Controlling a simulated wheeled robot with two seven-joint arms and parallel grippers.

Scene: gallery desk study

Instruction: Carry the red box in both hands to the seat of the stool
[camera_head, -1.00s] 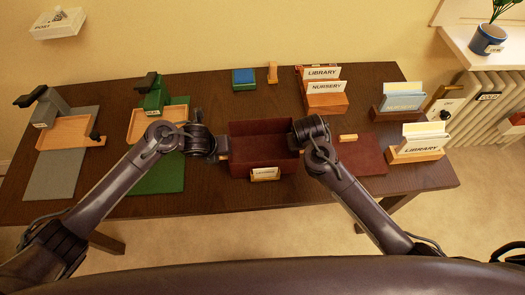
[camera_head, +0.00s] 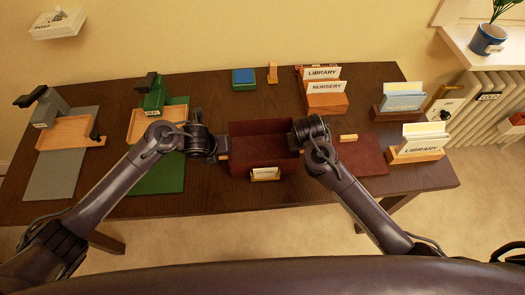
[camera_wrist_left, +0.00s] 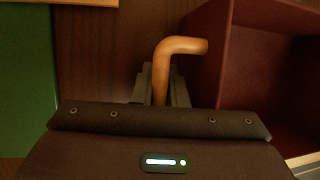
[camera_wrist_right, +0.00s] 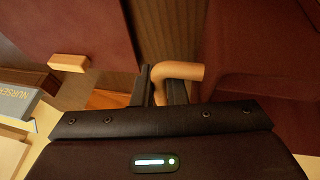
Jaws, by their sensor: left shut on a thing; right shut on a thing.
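The red box (camera_head: 264,165) is a dark red, open-topped box with a small label holder (camera_head: 265,174) on its front. It is at the middle of the desk, and I cannot tell if it touches the top. My left gripper (camera_head: 222,157) is shut on the box's left handle, a tan bent bar (camera_wrist_left: 180,48). My right gripper (camera_wrist_right: 163,88) is shut on the matching right handle (camera_wrist_right: 180,71). The box looks level and empty. The box's right side is partly hidden by my right wrist in the head view. The stool is not in view.
The dark desk (camera_head: 210,90) holds a grey stand (camera_head: 55,170) and a green stand (camera_head: 157,172) at left. A dark red mat (camera_head: 361,157) lies right of the box. Card holders (camera_head: 325,103) stand at the back and right. Carpet shows in front.

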